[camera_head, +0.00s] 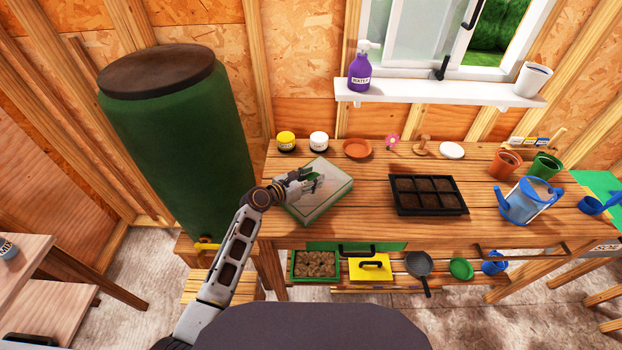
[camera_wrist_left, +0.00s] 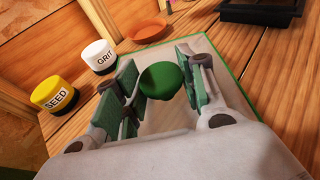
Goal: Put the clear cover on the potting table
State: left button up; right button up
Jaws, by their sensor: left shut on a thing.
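The clear cover (camera_head: 336,196) is a pale see-through box shape with a thin green edge, over the left part of the potting table (camera_head: 378,222). It lies askew to the table edge. My left gripper (camera_head: 305,183) is on top of it, shut on its green knob; in the left wrist view the knob (camera_wrist_left: 163,80) shows between the two green-padded fingers (camera_wrist_left: 160,92). The cover also shows in the left wrist view (camera_wrist_left: 232,92). Whether its underside touches the table cannot be told. My right gripper is not in view.
A black seed tray (camera_head: 428,211) with six soil-filled cells sits right of the cover. Behind stand a yellow seed jar (camera_head: 286,142), a white grit jar (camera_head: 319,142) and a terracotta saucer (camera_head: 357,148). A blue watering can (camera_head: 526,204) stands at right. A green barrel (camera_head: 190,150) stands left.

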pick_arm(q)
jog(key=shift+f, duration=0.1)
jog(key=o, duration=1.1)
jog(key=shift+c, duration=0.2)
jog(key=v, duration=1.2)
